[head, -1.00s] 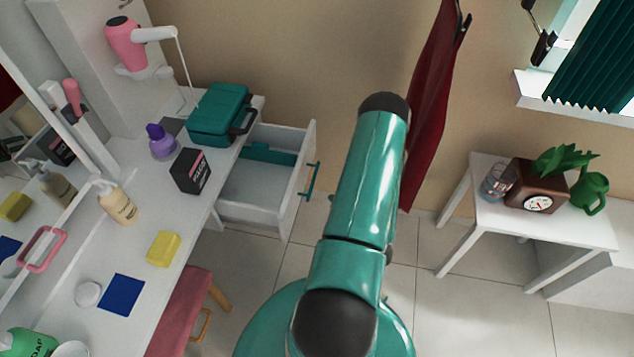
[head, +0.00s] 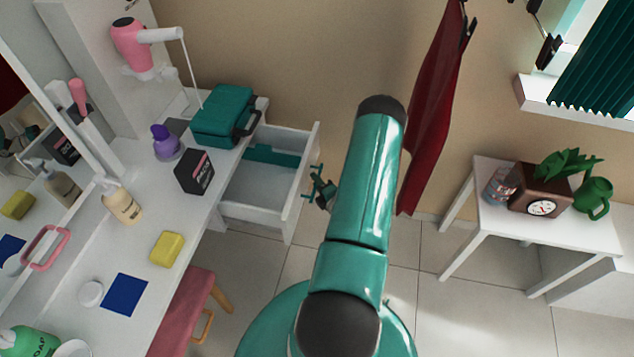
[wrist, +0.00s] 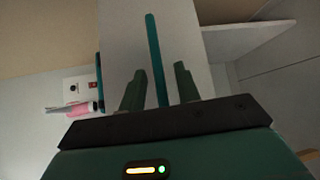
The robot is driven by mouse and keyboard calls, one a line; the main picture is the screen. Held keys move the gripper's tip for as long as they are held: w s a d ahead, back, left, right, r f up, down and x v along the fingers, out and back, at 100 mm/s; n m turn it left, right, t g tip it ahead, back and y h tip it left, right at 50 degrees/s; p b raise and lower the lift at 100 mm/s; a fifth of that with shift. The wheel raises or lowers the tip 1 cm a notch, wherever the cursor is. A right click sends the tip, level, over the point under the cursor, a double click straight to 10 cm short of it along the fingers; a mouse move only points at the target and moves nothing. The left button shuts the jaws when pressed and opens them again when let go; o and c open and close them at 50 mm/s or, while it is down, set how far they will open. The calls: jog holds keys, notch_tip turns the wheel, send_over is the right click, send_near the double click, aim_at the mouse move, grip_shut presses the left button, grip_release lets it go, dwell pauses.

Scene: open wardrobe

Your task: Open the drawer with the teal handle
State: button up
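The white drawer (head: 298,195) stands pulled out from the dressing table in the head view, with a teal item inside. Its teal handle (head: 316,172) is on the front panel, partly covered by my gripper (head: 322,190). In the wrist view, the teal handle bar (wrist: 155,55) runs between the two dark green fingers of my gripper (wrist: 158,85). The fingers are apart, with a gap showing on each side of the bar. My arm hides part of the gripper in the head view.
A pink stool (head: 185,310) stands below. A red cloth (head: 435,110) hangs behind my arm. Floor beside the drawer is open.

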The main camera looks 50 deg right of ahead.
jog(key=shift+w+d, duration=0.1)
jog(key=shift+w, duration=0.15)
grip_shut()
jog(key=s, duration=0.1)
jog(key=s+d, duration=0.1)
jog(key=s, duration=0.1)
jog(key=shift+s+d, duration=0.1)
jog(key=shift+d, duration=0.05)
grip_release()
